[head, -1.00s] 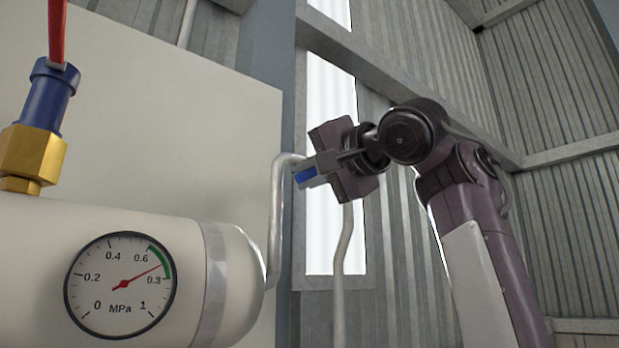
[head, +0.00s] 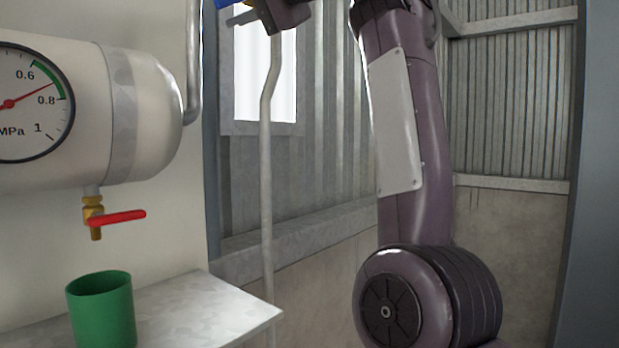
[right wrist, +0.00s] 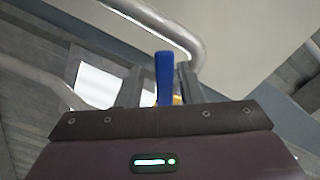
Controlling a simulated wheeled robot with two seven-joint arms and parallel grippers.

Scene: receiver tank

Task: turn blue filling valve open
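The blue valve handle (right wrist: 163,78) stands upright between the two fingers of my right gripper (right wrist: 160,88) in the right wrist view. Narrow gaps show on both sides of the handle, so the fingers look open around it. The rest of the valve is out of the head view. My left gripper is not in view.
The white tank (head: 120,110) with a pressure gauge (head: 25,103) is at the left. Below it are a red-handled drain valve (head: 115,217) and a green cup (head: 102,312) on a metal shelf (head: 215,308). A grey pipe (head: 267,150) runs down the wall.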

